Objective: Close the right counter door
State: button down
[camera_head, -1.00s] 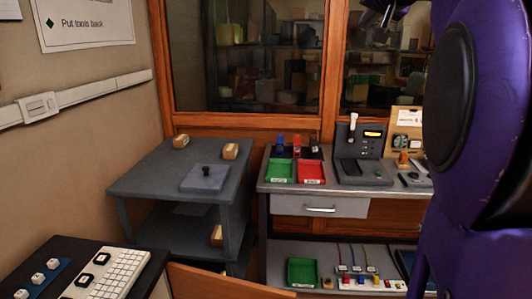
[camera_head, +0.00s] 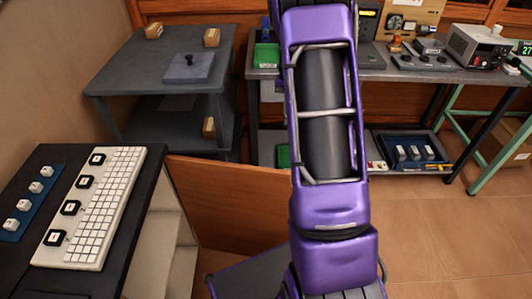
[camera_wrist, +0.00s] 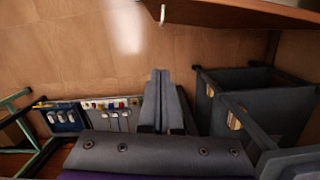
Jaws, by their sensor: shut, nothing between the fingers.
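The wooden counter door (camera_head: 230,205) stands swung out from the dark counter (camera_head: 70,175) at the left of the head view. The counter's pale interior (camera_head: 168,245) shows beside it. My purple arm crosses the head view and covers the door's right end. In the wrist view, a brown panel (camera_wrist: 245,12), likely this door, runs along the top right, with a small pale piece on its edge. My gripper (camera_wrist: 161,75) is shut and empty below that panel, with a visible gap between them. The gripper does not show in the head view.
A grey two-level table (camera_head: 130,75) stands behind the door. A metal workbench (camera_head: 400,72) with trays and instruments lines the back. A green-legged table (camera_head: 480,125) stands at right. Wooden floor (camera_head: 445,230) is clear at lower right.

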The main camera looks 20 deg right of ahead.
jog(key=shift+g+y, duration=0.5)
jog(key=s+a+f, duration=0.1)
jog(key=s+f, duration=0.1)
jog(key=f, duration=0.2)
jog(key=s+a+f+b, duration=0.1)
jog(key=s+a+f, duration=0.1)
jog(key=f, duration=0.2)
jog(key=s+a+f+b, duration=0.1)
jog(key=s+f, duration=0.1)
jog(key=f, duration=0.3)
jog(key=shift+s+a, duration=0.15)
jog(key=shift+a, duration=0.15)
jog(key=shift+s+a, duration=0.25)
jog(key=shift+s, duration=0.1)
